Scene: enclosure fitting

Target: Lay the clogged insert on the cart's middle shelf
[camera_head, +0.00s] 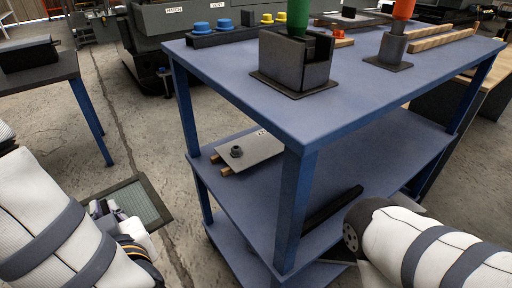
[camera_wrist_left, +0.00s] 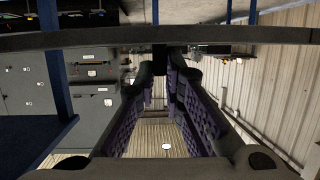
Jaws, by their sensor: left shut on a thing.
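The clogged insert (camera_head: 142,204) is a flat dark-framed panel with a grey-green mesh, held to the left of the cart. My left gripper (camera_head: 106,208) is shut on its near-left edge. In the left wrist view the insert's dark edge bar (camera_wrist_left: 240,37) runs across the top, with the left gripper (camera_wrist_left: 160,52) closed at its middle. The cart's blue middle shelf (camera_head: 355,168) lies to the right of the insert, apart from it.
A blue corner post (camera_head: 293,210) stands at the shelf's near corner. The top shelf (camera_head: 225,75) overhangs it. Shelf room between plate and bar is clear.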

